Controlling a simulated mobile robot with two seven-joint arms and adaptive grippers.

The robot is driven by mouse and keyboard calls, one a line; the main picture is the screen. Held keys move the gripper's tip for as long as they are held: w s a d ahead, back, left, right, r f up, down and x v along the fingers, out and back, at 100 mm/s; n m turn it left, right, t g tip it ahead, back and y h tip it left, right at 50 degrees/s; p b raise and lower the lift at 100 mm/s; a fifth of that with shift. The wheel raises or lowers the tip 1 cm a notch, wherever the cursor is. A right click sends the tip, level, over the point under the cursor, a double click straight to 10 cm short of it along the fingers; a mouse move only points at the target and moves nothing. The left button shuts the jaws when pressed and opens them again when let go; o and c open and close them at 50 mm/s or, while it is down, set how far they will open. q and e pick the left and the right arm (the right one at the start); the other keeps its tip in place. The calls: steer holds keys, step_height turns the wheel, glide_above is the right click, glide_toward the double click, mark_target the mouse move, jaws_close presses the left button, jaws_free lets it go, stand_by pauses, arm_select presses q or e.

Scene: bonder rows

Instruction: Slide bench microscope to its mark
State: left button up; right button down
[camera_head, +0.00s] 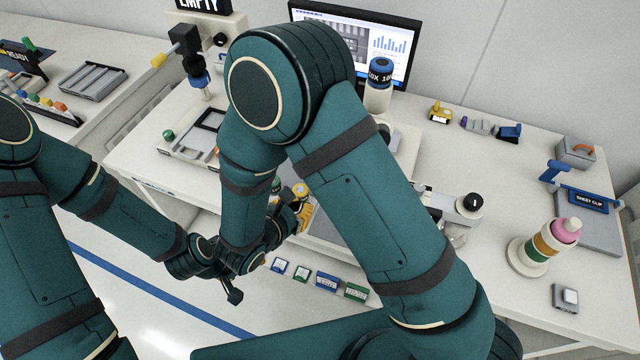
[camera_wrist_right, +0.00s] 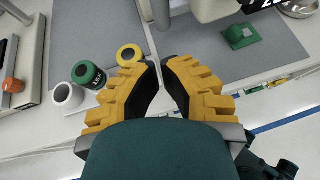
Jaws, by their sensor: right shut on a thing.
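The bench microscope (camera_head: 378,98), a white body with a blue-capped top and black label, stands partly hidden behind my right arm. What seems to be its white body also shows at the top of the right wrist view (camera_wrist_right: 208,10). My right gripper (camera_head: 303,212), with yellow fingers and dark pads, is over the front of the bench. In the right wrist view its fingertips (camera_wrist_right: 160,78) are closed around a thin pale upright part. Its join to the microscope is hidden. No mark can be made out.
Green (camera_wrist_right: 87,74), white (camera_wrist_right: 68,97) and yellow (camera_wrist_right: 129,55) spools stand close left of the right fingers. Several small blue and green blocks (camera_head: 327,281) lie along the front. A ringed stack (camera_head: 541,248) stands right. A monitor (camera_head: 400,35) stands behind.

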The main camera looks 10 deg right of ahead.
steer(key=w+d+f, duration=0.2)
steer(key=w+d, duration=0.4)
steer(key=shift+f+p, duration=0.3)
steer(key=shift+p, duration=0.15)
steer(key=shift+w+d, duration=0.1)
steer(key=shift+w, duration=0.05)
steer(key=w, duration=0.1)
steer(key=w+d+m+h+b, duration=0.1)
steer(key=shift+w+d+g, duration=0.2)
steer(key=shift+w+g, duration=0.2)
